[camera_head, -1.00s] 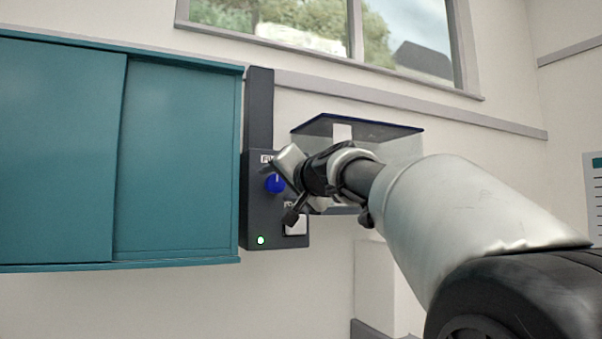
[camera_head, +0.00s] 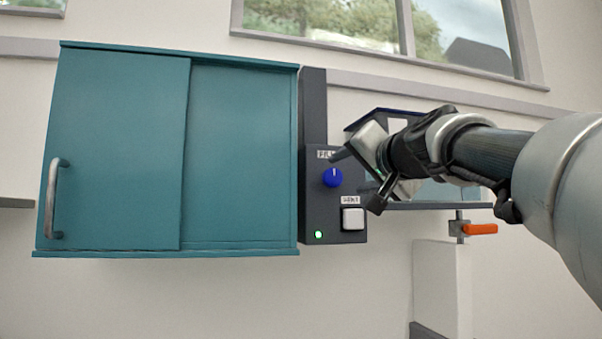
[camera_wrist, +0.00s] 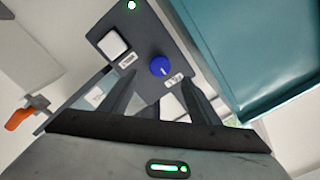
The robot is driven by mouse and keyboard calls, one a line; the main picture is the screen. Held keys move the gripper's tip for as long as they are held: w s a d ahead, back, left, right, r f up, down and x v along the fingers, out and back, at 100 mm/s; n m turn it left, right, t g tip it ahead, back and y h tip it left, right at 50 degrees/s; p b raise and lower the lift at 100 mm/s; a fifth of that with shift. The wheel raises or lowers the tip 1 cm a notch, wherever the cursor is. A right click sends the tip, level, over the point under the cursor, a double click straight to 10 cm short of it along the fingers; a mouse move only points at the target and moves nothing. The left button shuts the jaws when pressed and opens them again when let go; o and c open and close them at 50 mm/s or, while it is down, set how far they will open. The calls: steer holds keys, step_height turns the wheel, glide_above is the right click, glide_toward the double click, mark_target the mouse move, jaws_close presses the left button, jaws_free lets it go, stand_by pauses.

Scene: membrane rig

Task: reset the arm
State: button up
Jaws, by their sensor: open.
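My gripper (camera_head: 362,178) is just right of the dark control panel (camera_head: 316,216) in the head view, fingers angled toward it. In the wrist view the two fingers (camera_wrist: 158,92) stand wide apart with nothing between them. The panel carries a blue knob (camera_head: 332,177), a white square button (camera_head: 353,218) labelled VENT and a lit green lamp (camera_head: 318,234). The wrist view shows the knob (camera_wrist: 160,66) and button (camera_wrist: 112,44) beyond the fingers. My wrist hides much of the clear tank (camera_head: 440,192) behind it.
A teal cabinet (camera_head: 245,150) with a sliding door and metal handle (camera_head: 53,198) is left of the panel. An orange valve lever (camera_head: 480,229) sits below the tank, above a pale block (camera_head: 440,290). A window (camera_head: 330,22) is above. The wall below the cabinet is clear.

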stand_by(0.3)
steer(key=s+f+n+g+h+p, duration=0.1)
steer(key=s+f+g, duration=0.3)
steer(key=s+f, duration=0.5)
steer(key=s+f+n+g+h+p, duration=0.1)
steer(key=s+f+n+g+p, duration=0.1)
steer(key=s+f, duration=0.8)
steer(key=s+a+f+n+g+h+p, duration=0.1)
steer(key=s+f+n+g, duration=0.2)
steer(key=f, duration=2)
steer(key=s+g, duration=0.3)
steer(key=s, duration=0.4)
steer(key=shift+n+p, duration=0.3)
steer(key=shift+n, duration=0.1)
steer(key=shift+c, duration=0.2)
